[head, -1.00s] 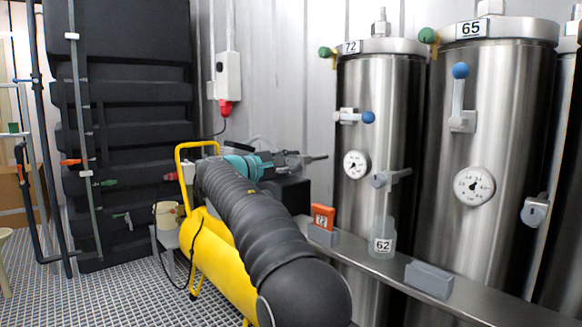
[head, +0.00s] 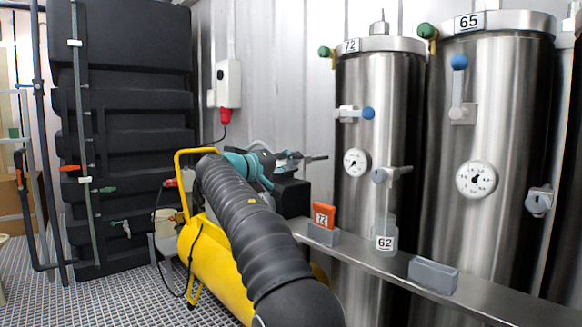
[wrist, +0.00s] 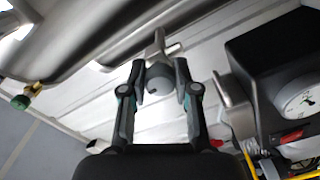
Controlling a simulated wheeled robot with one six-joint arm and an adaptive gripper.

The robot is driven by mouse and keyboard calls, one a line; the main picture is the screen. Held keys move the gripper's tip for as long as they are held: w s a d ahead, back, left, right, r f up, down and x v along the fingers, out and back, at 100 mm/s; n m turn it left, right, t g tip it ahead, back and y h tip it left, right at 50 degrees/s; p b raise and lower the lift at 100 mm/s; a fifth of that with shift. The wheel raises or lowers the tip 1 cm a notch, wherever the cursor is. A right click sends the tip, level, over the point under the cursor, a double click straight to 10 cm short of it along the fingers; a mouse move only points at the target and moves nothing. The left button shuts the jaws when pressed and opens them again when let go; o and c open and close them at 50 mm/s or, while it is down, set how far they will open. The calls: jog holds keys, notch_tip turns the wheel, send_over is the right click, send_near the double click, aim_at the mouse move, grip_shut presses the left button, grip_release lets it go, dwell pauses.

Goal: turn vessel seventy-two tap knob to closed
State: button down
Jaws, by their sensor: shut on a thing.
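Vessel seventy-two (head: 365,235) is the steel cylinder labelled 72 in the middle right of the head view. In the wrist view my gripper (wrist: 158,88) is shut on a grey knob (wrist: 158,75) with a short handle. A thin grey bar protrudes right of my gripper in the head view. I cannot tell whether the held knob is attached elsewhere.
Vessel sixty-five (head: 470,240) stands to the right. A yellow compressor (head: 215,260) and black tank (head: 130,130) are left.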

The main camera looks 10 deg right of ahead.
jog(key=shift+m, duration=0.6)
jog(key=c, duration=0.8)
grip_release()
jog(key=shift+c, duration=0.2)
jog(key=v, duration=1.2)
